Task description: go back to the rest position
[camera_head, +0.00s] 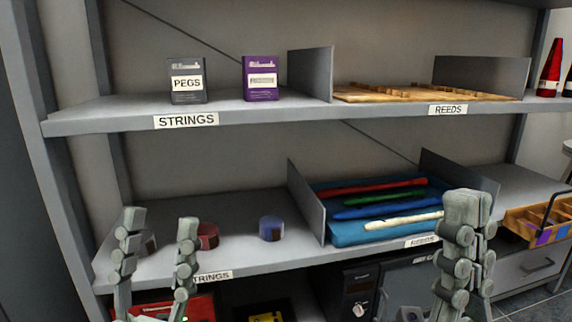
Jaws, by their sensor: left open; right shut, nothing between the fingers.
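My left gripper (158,228) is open, its two grey fingers upright and apart in front of the lower shelf at the left. Nothing is between its fingers. My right gripper (468,205) is shut and empty, in front of the right end of the lower shelf, covering part of the divider there. The shelf unit (290,116) fills most of the view. A small dark red round thing (208,236) on the lower shelf is partly hidden behind my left gripper, and another one further left is mostly hidden.
A dark box marked PEGS (186,82) and a purple box (260,78) stand on the upper shelf. A wooden board (420,93) lies behind REEDS. A blue round thing (272,228) and a blue tray (345,237) with coloured rods are below. A wooden crate (522,222) is at right.

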